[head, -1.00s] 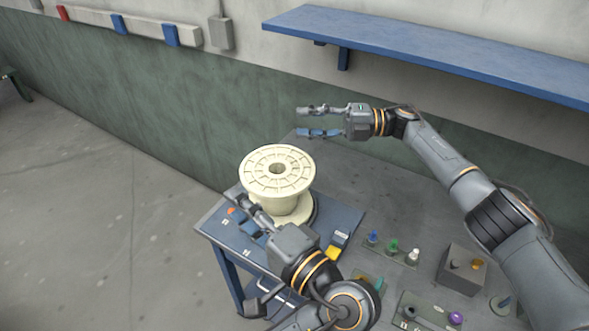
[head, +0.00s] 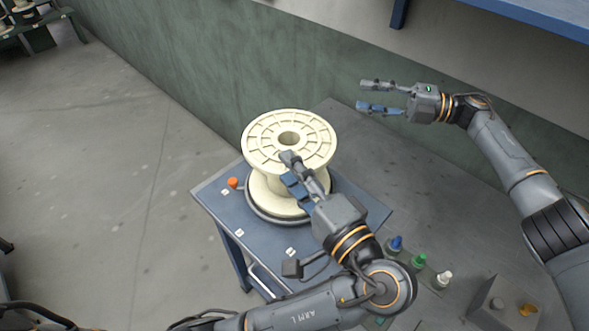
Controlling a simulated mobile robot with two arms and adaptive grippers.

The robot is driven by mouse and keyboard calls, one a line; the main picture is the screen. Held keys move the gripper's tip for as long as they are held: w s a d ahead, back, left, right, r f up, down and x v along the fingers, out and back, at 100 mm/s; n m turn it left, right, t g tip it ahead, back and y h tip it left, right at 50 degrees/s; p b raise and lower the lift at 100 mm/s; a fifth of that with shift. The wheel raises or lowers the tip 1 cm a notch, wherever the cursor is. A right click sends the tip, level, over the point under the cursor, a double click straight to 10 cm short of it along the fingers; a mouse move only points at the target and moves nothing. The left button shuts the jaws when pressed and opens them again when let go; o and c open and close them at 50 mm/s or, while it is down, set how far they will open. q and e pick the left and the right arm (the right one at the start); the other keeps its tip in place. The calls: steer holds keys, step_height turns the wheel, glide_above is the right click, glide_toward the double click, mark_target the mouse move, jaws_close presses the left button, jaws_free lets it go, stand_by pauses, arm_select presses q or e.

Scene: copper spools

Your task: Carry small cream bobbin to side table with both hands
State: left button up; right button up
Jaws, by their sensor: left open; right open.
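The cream bobbin (head: 262,152) stands upright on a dark round base on the blue table (head: 222,207), near its back. My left gripper (head: 293,169) is open in front of the bobbin, its fingers overlapping the front of the upper flange and the core in the head view. I cannot tell whether they touch it. My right gripper (head: 372,96) is open and empty, to the right of and behind the bobbin, apart from it. The bobbin's lower right side is partly hidden by my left gripper.
An orange knob (head: 233,183) sits at the table's left edge. Small blue, green (head: 418,261) and white-topped items stand on the grey bench at right, near a box (head: 497,305). A blue shelf (head: 530,12) is on the wall. A rack with spools stands far left; the floor (head: 110,190) at left is clear.

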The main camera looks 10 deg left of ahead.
arm_select(q)
steer(key=b, duration=0.8)
glide_toward(263, 159)
steer(key=v, duration=0.4)
arm_select(e)
glide_toward(311, 120)
steer(key=d, duration=0.4)
arm_select(q)
steer(key=shift+w+f+b, duration=0.1)
steer(key=shift+f+b, duration=0.25)
steer(key=shift+f, duration=0.05)
arm_select(e)
steer(key=shift+s+a+f, duration=0.15)
steer(key=shift+f, duration=0.2)
arm_select(q)
steer(key=shift+w+a, duration=0.1)
steer(key=x, duration=1.3)
steer(key=shift+w+a, duration=0.15)
steer(key=shift+a, duration=0.2)
arm_select(e)
steer(key=a, duration=1.4)
steer(key=shift+w, duration=0.2)
steer(key=shift+d, duration=0.1)
arm_select(q)
jaws_close()
arm_select(e)
jaws_close()
